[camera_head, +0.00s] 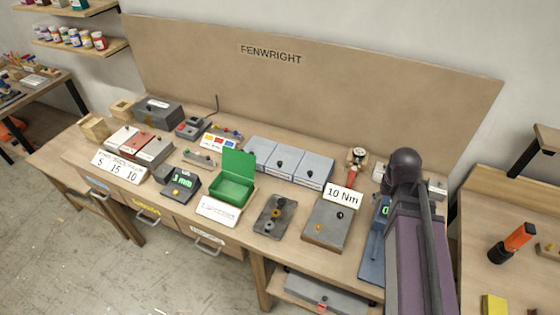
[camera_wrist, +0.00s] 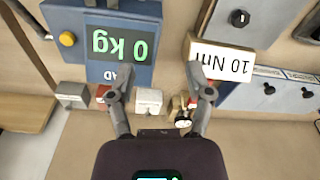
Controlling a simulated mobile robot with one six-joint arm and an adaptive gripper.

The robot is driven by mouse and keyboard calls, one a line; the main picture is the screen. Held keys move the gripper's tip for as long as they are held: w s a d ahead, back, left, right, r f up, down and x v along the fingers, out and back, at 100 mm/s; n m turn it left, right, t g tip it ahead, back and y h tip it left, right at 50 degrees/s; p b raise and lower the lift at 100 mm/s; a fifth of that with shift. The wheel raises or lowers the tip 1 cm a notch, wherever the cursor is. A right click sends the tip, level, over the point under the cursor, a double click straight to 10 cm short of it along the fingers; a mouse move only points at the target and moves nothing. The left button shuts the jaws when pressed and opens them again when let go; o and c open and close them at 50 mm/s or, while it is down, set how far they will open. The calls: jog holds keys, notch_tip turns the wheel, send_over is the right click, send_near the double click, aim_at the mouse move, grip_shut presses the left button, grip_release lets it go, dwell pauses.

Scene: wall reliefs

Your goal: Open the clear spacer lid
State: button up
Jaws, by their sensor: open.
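Three small boxes with differently coloured lids stand in a row at the left of the bench, behind a sign reading 5 15 10 (camera_head: 117,167). Their lids are a pale whitish lid (camera_head: 122,136), a reddish lid (camera_head: 138,143) and a grey lid (camera_head: 156,151). The pale lid looks most like the clear one, but I cannot tell for sure. All three lids look shut. My gripper (camera_wrist: 158,82) is open and empty in the wrist view, above the right end of the bench, far from these boxes. In the head view my arm hides it.
A scale reading 0 kg (camera_wrist: 120,45) and a 10 Nm sign (camera_wrist: 222,57) are near my gripper. Three blue-grey boxes (camera_head: 287,163), an open green box (camera_head: 235,186) and a 3 mm gauge (camera_head: 182,185) stand along the bench. A tall backboard (camera_head: 330,90) rises behind.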

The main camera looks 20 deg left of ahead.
jog(key=w+a+r+n+t+y+p, duration=0.15)
jog(key=w+a, duration=0.25)
jog(key=a, duration=0.4)
jog(key=w+a+r+n+h, duration=0.1)
jog(key=w+a+n, duration=0.15)
jog(key=a, duration=0.55)
jog(key=n+t+y+p, duration=0.1)
jog(key=n+y+p, duration=0.1)
send_near(280, 162)
jog(key=v, duration=0.5)
jog(key=shift+s+f, duration=0.15)
jog(key=shift+s, duration=0.1)
jog(key=shift+f, duration=0.15)
jog(key=b+x, duration=1.2)
jog(key=x, duration=0.1)
jog(key=shift+w+a+f+b, duration=0.1)
jog(key=shift+w+f+b, duration=0.1)
jog(key=shift+b, duration=0.2)
